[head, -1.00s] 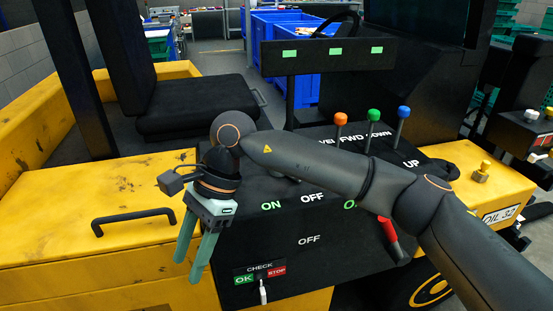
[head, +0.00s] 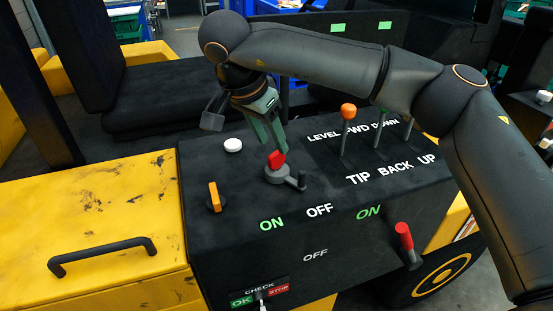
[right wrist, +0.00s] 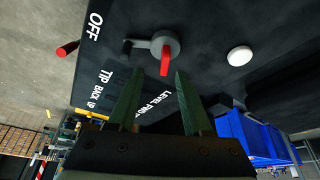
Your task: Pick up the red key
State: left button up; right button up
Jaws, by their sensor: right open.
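The red key (head: 276,159) stands in a grey round switch base (head: 283,176) on the black control panel (head: 230,250). In the right wrist view the red key (right wrist: 165,62) points toward my fingers, in its grey base. My right gripper (head: 277,146) is above and just behind the key, with its green fingers pointing down. The right wrist view shows its two fingertips (right wrist: 158,78) apart, with the key ahead of the gap between them. I cannot tell whether a finger touches the key. My left gripper is not in view.
An orange switch (head: 214,197) and a white button (head: 233,145) sit left of the key. An orange-topped lever (head: 348,112) stands to the right. A red handle (head: 404,237) sticks out of the panel's front. A yellow body with a black handle (head: 102,256) lies left.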

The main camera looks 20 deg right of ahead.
aim_at(276, 153)
jog(key=x, duration=0.6)
jog(key=shift+w+f, duration=0.3)
jog(key=shift+w, duration=0.2)
grip_shut()
